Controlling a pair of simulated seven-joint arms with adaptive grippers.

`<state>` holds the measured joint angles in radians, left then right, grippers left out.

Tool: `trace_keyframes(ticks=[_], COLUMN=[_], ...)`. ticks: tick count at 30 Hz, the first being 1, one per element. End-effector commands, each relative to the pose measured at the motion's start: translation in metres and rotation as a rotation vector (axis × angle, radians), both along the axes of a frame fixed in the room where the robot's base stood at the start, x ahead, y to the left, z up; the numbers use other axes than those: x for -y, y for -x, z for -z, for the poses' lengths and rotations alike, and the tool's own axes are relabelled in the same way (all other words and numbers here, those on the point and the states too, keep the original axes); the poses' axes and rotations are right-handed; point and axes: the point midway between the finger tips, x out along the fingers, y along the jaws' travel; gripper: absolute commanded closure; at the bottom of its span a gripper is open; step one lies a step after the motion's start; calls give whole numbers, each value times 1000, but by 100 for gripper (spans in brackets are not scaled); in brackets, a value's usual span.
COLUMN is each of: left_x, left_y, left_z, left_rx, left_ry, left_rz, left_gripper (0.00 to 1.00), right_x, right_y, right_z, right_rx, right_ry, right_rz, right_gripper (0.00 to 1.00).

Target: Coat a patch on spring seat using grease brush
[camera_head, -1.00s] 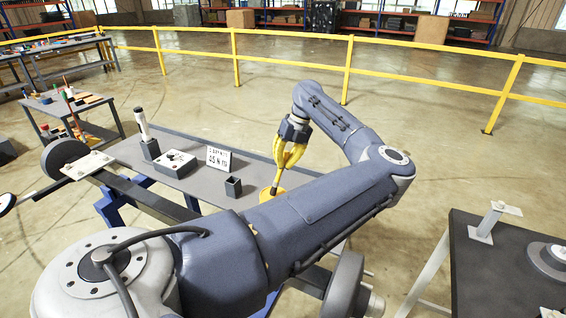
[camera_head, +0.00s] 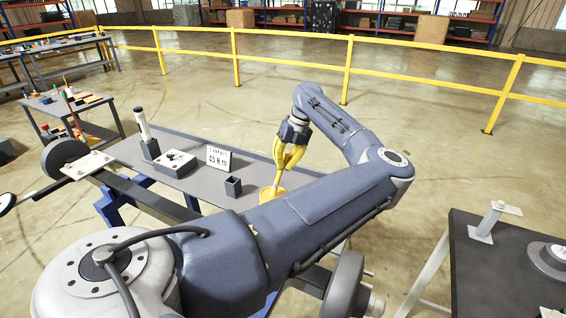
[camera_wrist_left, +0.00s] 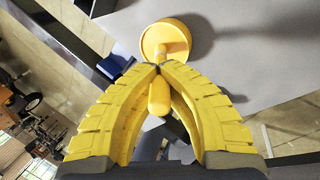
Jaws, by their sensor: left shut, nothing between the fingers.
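My left gripper (camera_head: 283,168) points down over a round yellow pot (camera_head: 270,196) at the near end of the grey bench. Its yellow fingers are closed together at the tips. In the left wrist view, the yellow pot (camera_wrist_left: 152,42) lies just beyond the fingertips (camera_wrist_left: 160,68). A yellow handle (camera_wrist_left: 158,97), seemingly the grease brush's, shows at the closed fingers, with a yellow stem toward the pot; whether it is gripped I cannot tell. Bristles are hidden. A round grey part (camera_head: 548,262) on the right table could be the spring seat; I cannot be sure. My right gripper is out of view.
The bench (camera_head: 205,192) also holds a small dark open box (camera_head: 233,187), a torque sign (camera_head: 219,157), a block with a pale top (camera_head: 176,164) and a white upright tool (camera_head: 142,125). A dark table (camera_head: 485,275) stands at right, with open floor between.

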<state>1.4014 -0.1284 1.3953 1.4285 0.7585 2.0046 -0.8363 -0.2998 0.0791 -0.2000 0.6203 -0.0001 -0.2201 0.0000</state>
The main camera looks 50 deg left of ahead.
Motion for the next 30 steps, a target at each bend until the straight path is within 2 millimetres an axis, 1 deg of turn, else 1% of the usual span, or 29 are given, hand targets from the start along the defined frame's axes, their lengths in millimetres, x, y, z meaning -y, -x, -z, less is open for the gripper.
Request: trace_keyframes(ticks=[5, 8, 30], left_x=[0, 0, 0], left_y=[0, 0, 0], left_z=[0, -5, -55], left_rx=[0, 1, 1], left_ry=[1, 0, 0], left_rz=[0, 0, 0], left_gripper=[100, 100, 100], right_x=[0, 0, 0], right_y=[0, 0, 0], right_z=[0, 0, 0], right_rx=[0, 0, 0], right_ry=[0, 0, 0], right_rz=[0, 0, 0], right_gripper=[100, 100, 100])
